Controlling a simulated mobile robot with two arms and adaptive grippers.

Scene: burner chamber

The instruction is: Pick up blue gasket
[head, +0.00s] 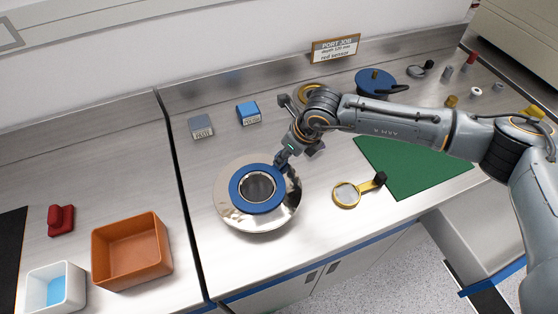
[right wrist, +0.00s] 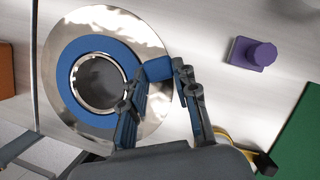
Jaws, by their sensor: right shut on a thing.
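The blue gasket (head: 237,192) is a flat blue ring around the round metal opening of a shiny silver disc (head: 228,217) on the bench. In the right wrist view the gasket (right wrist: 62,82) shows almost whole, with a blue tab (right wrist: 157,69) at its upper right. My right gripper (head: 286,162) is at the ring's far right edge. In the wrist view its fingers (right wrist: 160,76) stand on either side of the tab and are shut on it. I cannot tell whether the ring is lifted off the disc. My left gripper is out of view.
An orange bin (head: 130,270), a white bin (head: 42,295) and a red knobbed block (head: 60,220) stand at left. Grey (head: 201,128) and blue (head: 248,113) blocks are behind. A yellow-ringed tool (head: 347,194) and green mat (head: 415,165) lie right. A purple knobbed block (right wrist: 250,54) is close by.

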